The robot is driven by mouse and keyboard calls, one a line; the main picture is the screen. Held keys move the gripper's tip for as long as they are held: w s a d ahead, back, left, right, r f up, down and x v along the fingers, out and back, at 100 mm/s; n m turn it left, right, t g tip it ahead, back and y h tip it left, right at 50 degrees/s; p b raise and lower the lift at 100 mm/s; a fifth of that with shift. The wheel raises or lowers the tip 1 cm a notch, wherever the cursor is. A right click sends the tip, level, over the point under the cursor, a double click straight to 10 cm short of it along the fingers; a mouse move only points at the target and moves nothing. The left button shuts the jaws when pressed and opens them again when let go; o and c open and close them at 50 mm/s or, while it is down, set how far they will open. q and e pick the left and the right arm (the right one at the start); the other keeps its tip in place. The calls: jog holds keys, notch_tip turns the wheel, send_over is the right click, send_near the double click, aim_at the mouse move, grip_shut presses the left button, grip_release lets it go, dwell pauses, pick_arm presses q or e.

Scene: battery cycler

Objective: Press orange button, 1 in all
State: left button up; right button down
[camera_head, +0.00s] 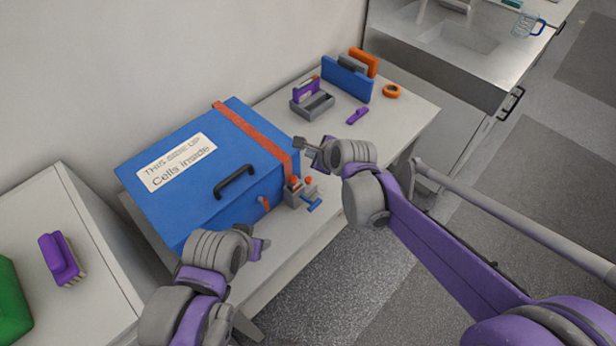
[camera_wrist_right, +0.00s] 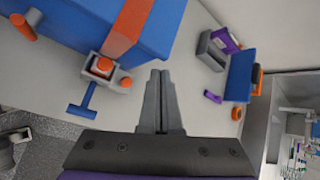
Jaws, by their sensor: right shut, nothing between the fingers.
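The orange button (camera_head: 294,181) sits on top of a small grey box (camera_head: 302,196) in front of the blue case. In the right wrist view the button (camera_wrist_right: 103,65) is up and left of my fingers, with a smaller orange piece (camera_wrist_right: 126,82) beside it on the same box. A blue T-shaped handle (camera_wrist_right: 88,98) sticks out of the box. My right gripper (camera_head: 306,149) is shut and empty, behind and slightly right of the button, apart from it; its closed fingers (camera_wrist_right: 160,85) fill the middle of the wrist view. My left gripper (camera_head: 262,244) is front left of the button; its finger opening is unclear.
A large blue case (camera_head: 200,205) with an orange strap (camera_head: 255,130) and black handle stands left of the button box. Grey holders (camera_head: 312,104), a purple piece (camera_head: 357,115) and an orange ring (camera_head: 391,91) occupy the table's far right. The table front is partly clear.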

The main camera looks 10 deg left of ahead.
jog(key=shift+f, duration=0.1)
jog(key=b, duration=0.5)
send_over(307, 176)
jog(key=s+d, duration=0.2)
jog(key=f, duration=0.7)
jog(key=shift+a+f, duration=0.2)
jog(key=shift+f, duration=0.2)
pick_arm(q)
jog(key=f, duration=0.2)
jog(key=s+f, duration=0.1)
jog(key=f, duration=0.1)
jog(key=s+f, duration=0.1)
jog(key=f, duration=0.1)
jog(key=shift+f, duration=0.25)
pick_arm(e)
jog(key=shift+w+f, duration=0.1)
jog(key=shift+f, duration=0.3)
pick_arm(q)
jog(key=shift+f+b, duration=0.4)
pick_arm(e)
jog(key=shift+f, duration=0.4)
